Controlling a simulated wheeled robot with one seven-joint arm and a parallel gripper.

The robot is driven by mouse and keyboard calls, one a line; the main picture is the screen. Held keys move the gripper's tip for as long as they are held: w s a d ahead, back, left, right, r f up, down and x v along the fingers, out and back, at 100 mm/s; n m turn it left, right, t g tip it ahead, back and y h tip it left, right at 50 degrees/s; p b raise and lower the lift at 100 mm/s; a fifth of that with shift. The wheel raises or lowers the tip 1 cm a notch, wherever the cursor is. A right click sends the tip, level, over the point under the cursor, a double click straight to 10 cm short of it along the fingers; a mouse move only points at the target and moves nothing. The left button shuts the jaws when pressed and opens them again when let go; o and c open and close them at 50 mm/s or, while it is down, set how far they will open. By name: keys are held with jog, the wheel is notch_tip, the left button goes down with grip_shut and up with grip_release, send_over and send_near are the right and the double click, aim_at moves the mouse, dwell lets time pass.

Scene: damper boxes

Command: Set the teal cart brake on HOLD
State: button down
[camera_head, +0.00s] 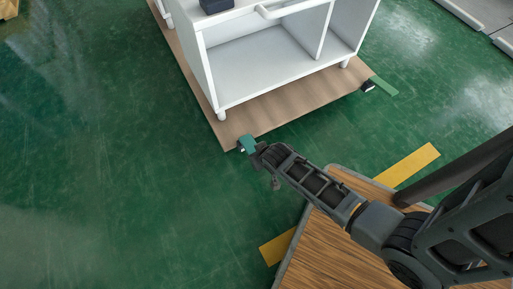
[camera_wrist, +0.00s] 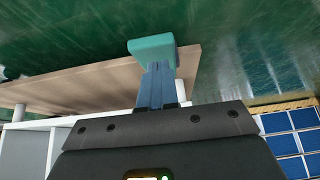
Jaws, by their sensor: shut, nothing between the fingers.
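The teal brake (camera_head: 247,143) is a small block at the near corner of the brown board under the white cart (camera_head: 268,72). It also shows in the wrist view (camera_wrist: 151,46), just past my fingertips. My gripper (camera_head: 259,152) is shut and empty, with its fingertips right at the teal brake. In the wrist view the two fingers (camera_wrist: 157,68) lie side by side and their tips meet the block's lower edge; I cannot tell for sure if they touch. No HOLD marking can be read, and the brake's setting cannot be told.
The brown board (camera_head: 290,108) carries the white shelf cart. A dark piece (camera_head: 368,86) with a green strip (camera_head: 384,86) sits at its right corner. A wooden surface (camera_head: 335,255) and yellow floor strips (camera_head: 408,165) lie at lower right.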

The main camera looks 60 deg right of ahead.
jog(key=shift+s+a+f, duration=0.15)
jog(key=shift+s+f, duration=0.05)
jog(key=shift+f, duration=0.3)
jog(key=shift+s+f, duration=0.2)
jog(key=r+p, duration=0.3)
jog(key=w+r+p, duration=0.1)
jog(key=r, duration=0.1)
jog(key=shift+d, duration=0.25)
jog(key=p+v, duration=0.3)
jog(key=v, duration=0.6)
jog(key=shift+s+a+p, duration=0.4)
jog(key=shift+s, duration=0.05)
